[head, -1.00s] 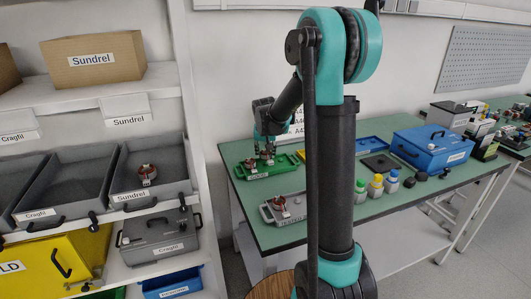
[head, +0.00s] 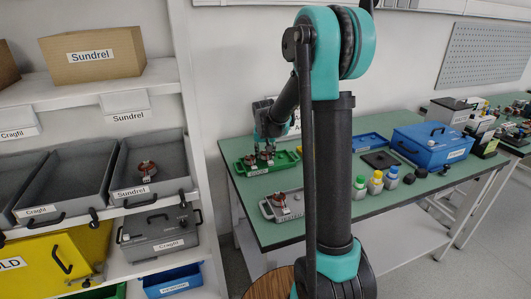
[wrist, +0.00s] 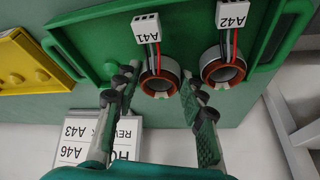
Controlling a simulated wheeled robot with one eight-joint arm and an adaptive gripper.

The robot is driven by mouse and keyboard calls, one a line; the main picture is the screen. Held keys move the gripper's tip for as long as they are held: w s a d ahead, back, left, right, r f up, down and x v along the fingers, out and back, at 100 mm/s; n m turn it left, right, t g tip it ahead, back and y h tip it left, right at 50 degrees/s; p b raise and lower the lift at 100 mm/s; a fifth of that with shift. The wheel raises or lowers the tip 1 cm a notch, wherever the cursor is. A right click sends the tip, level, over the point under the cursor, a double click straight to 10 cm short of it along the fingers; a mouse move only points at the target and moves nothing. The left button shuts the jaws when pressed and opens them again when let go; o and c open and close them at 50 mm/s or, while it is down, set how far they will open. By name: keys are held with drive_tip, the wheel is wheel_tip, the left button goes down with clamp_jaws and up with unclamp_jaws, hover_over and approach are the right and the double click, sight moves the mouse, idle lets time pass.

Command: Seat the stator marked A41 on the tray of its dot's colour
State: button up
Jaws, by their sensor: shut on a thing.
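The stator marked A41 (wrist: 157,79) is a copper-coloured ring with a white tag on wires. My gripper (wrist: 152,86) has one finger on each side of it and is shut on it. It is over the green tray (wrist: 88,32); I cannot tell whether it touches the tray floor. A stator marked A42 (wrist: 224,68) is to its right on the same tray. In the head view my gripper (head: 266,148) is at the green tray (head: 286,163), and the stators there are small.
A yellow tray (wrist: 27,65) lies left of the green one in the wrist view. A grey tray with a stator (head: 283,205) stands at the front of the table. Bottles (head: 375,183) and a blue case (head: 432,146) are to the right. A white placard (wrist: 118,140) is close by.

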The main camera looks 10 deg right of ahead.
drive_tip(key=shift+f, duration=0.25)
idle(0.4)
drive_tip(key=o, duration=1.1)
drive_tip(key=shift+r, duration=2.5)
drive_tip(key=o, duration=0.5)
drive_tip(key=shift+o, duration=0.2)
